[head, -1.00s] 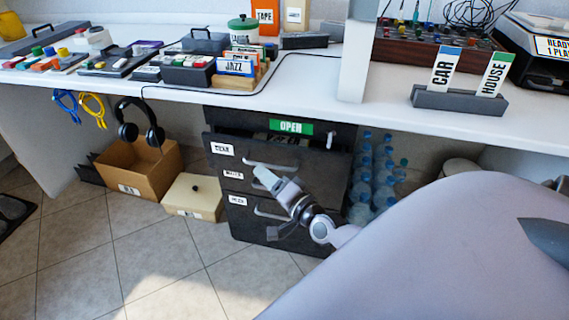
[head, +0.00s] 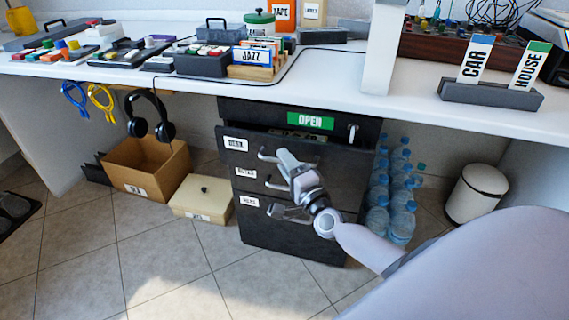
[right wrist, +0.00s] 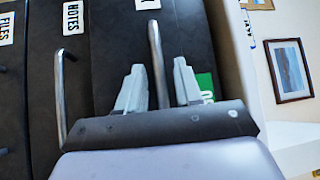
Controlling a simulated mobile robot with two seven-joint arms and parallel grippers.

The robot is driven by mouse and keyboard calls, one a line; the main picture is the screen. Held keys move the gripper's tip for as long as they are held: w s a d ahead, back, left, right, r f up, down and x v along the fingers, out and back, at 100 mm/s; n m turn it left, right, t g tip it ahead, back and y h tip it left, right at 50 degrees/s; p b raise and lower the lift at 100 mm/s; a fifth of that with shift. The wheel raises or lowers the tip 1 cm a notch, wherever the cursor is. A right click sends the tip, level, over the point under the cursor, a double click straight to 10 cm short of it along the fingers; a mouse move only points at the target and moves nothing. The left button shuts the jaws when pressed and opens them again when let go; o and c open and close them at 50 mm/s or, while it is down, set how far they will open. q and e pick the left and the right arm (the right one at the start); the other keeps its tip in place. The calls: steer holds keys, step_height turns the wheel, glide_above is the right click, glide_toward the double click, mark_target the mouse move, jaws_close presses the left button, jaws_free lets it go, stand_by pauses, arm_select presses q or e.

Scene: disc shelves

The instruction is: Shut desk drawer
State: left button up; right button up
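The black desk drawer cabinet (head: 290,235) stands under the white desk. Its top drawer (head: 340,165) is pulled out a little, with a gap along its upper edge below the green OPEN sign (head: 310,122). The two drawers below look shut. My right gripper (head: 284,160) is at the top drawer's front. In the right wrist view its two fingers (right wrist: 158,82) are apart, with a metal bar handle (right wrist: 155,45) between them; contact cannot be told. The drawer's inside is mostly hidden. My left gripper is not in view.
A cardboard box (head: 150,170) and a cream box (head: 200,198) stand left of the cabinet. Several water bottles (head: 402,215) and a white bin (head: 478,195) stand to its right. Tiled floor in front is clear. The desk edge (head: 200,88) overhangs the cabinet.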

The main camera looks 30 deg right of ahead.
mark_target(290, 150)
steer(key=shift+w, duration=0.5)
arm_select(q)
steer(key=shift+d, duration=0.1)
arm_select(e)
jaws_close()
steer(key=w+d+b, duration=0.2)
steer(key=d, duration=0.1)
steer(key=shift+w+d+b, duration=0.15)
steer(key=shift+w+b, duration=0.15)
steer(key=shift+w, duration=0.05)
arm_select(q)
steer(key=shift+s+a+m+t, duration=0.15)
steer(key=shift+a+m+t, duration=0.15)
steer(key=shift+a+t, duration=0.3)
arm_select(e)
steer(key=shift+d+r, duration=0.15)
